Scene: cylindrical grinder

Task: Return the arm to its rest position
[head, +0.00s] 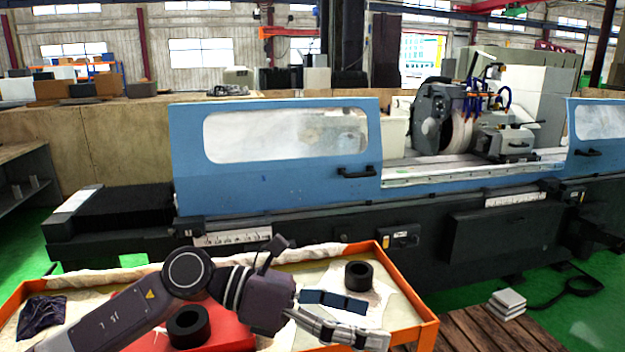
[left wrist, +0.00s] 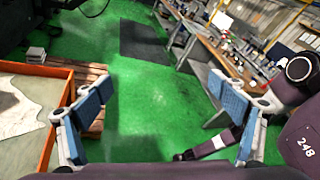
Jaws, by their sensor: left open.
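My left arm reaches in from the left in the head view, over an orange-rimmed work table (head: 408,318). Its gripper (head: 362,318) is above the right part of that table and holds nothing. The right gripper is not clearly visible in either view; a dark arm link (left wrist: 285,125) marked 248 is at the right of the left wrist view.
A black ring (head: 359,275) stands on the table behind the gripper. Another black ring (head: 188,326) sits on a red surface (head: 232,330). The blue grinder (head: 275,178) stands behind. White blocks (head: 507,303) lie on a wooden pallet (head: 487,330) at right. Green floor is open there.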

